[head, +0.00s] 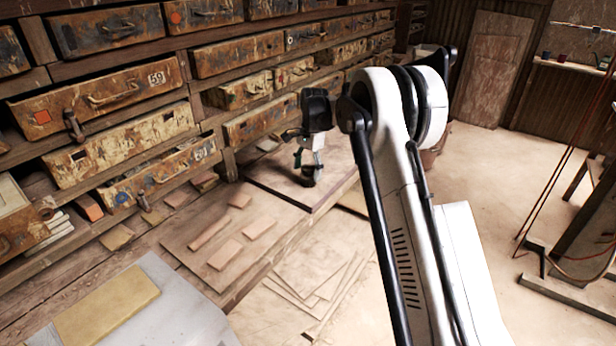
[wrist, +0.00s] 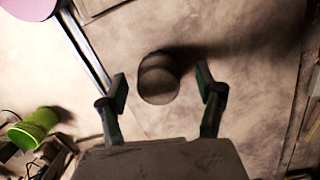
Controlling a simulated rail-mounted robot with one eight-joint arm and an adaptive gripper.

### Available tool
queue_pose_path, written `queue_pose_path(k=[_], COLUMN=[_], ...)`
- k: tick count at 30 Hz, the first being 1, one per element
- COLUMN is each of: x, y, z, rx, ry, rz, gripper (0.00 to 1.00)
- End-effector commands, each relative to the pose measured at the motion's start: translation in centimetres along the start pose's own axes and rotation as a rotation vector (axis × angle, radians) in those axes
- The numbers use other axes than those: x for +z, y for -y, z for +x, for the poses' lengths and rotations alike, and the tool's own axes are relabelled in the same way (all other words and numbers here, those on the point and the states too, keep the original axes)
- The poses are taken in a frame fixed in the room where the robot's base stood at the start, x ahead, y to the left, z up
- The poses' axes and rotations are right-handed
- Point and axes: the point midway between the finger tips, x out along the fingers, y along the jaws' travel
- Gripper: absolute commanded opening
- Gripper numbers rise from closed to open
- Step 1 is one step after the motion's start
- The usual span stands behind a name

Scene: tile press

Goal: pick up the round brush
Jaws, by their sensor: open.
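The round brush (wrist: 158,82) looks like a dark, short, rounded piece in the wrist view. It stands between and a little beyond my two fingertips, with a shadow to its right. In the head view a dark piece, which seems to be the same brush (head: 309,178), is on the dark board just below my gripper (head: 309,158). In the wrist view my gripper (wrist: 162,88) is open, with one green-and-black finger on each side of the brush and a visible gap to each. Whether the fingertips reach down to its height I cannot tell.
A bank of worn drawers (head: 125,85) stands behind and left of the bench. Flat tiles (head: 225,254) lie on the bench nearer me. The wrist view shows a green cylinder (wrist: 35,128) lower left and a lilac round thing (wrist: 28,8) top left. The board around the brush looks clear.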

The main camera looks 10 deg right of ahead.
Motion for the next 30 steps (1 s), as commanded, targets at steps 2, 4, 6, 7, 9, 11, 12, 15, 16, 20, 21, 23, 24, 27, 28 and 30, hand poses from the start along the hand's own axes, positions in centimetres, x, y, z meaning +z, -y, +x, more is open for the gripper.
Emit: queue_pose_path(k=[2, 4, 6, 7, 9, 11, 12, 15, 16, 20, 21, 23, 24, 27, 28, 30], x=[-0.1, -0.1, -0.1, -0.1, -0.1, -0.1, -0.1, -0.1, -0.1, -0.1, -0.1, -0.1, -0.1, -0.1, -0.1, -0.1], y=[-0.3, -0.2, -0.2, -0.2, -0.2, -0.2, -0.2, -0.2, -0.2, -0.2, -0.2, -0.2, -0.2, -0.2, -0.2, -0.2], z=[1.1, 2.0, 2.6, 2.8, 3.0, 3.1, 3.1, 3.1, 3.1, 3.0, 3.0, 3.0, 3.0, 3.0, 3.0, 3.0], rx=[0.0, 0.0, 0.0, 0.0, 0.0, 0.0, 0.0, 0.0, 0.0, 0.0, 0.0, 0.0, 0.0, 0.0, 0.0, 0.0], ry=[0.0, 0.0, 0.0, 0.0, 0.0, 0.0, 0.0, 0.0, 0.0, 0.0, 0.0, 0.0, 0.0, 0.0, 0.0, 0.0], rz=[0.0, 0.0, 0.0, 0.0, 0.0, 0.0, 0.0, 0.0, 0.0, 0.0, 0.0, 0.0, 0.0, 0.0, 0.0, 0.0], gripper=[0.67, 0.67, 0.67, 0.67, 0.67, 0.67, 0.67, 0.67, 0.63, 0.46, 0.41, 0.33, 0.27, 0.15, 0.15, 0.15])
